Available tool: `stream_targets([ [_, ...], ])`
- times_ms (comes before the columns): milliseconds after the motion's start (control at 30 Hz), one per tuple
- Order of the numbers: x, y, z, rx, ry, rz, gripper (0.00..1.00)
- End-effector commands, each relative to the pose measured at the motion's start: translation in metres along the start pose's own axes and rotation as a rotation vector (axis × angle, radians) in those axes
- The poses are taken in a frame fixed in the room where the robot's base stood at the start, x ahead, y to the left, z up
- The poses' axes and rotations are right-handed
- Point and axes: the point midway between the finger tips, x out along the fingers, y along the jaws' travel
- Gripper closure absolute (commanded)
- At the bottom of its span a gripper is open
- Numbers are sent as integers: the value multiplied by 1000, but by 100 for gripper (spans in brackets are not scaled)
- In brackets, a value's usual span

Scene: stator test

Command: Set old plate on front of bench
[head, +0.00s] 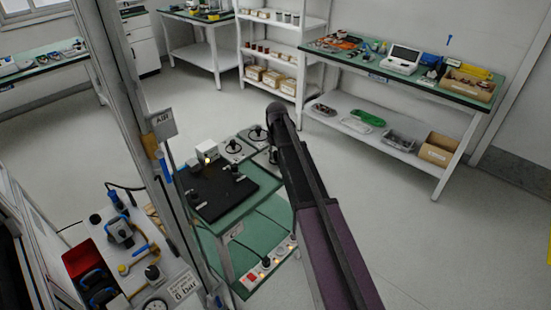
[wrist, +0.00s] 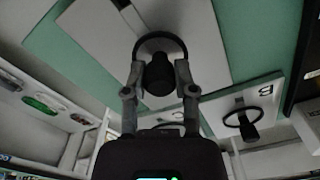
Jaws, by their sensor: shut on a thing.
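In the wrist view my gripper (wrist: 160,74) is shut on a black knob (wrist: 157,78), with a finger on either side. A black ring shows around the knob's far side, against a pale flat plate (wrist: 100,30) over the green bench top (wrist: 265,35). I cannot tell whether this plate is lifted or touching the bench, nor whether it is the old one. In the head view my own arm hides most of the gripper and what it holds. Two pale plates with black round handles show on the bench (head: 225,222), one left (head: 231,154) and one behind (head: 249,140).
A black mat (head: 222,196) with small dark parts covers much of the bench top. A white box (head: 207,149) stands at its back edge. Another plate with a black ring and knob (wrist: 255,104) is right of my gripper. A metal post (head: 127,105) stands at left.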

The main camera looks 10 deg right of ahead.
Motion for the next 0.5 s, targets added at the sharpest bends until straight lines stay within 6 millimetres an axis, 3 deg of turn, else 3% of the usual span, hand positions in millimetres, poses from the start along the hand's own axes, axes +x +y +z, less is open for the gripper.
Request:
stream_targets([
  [500,5,0,0,1,0,0,100],
])
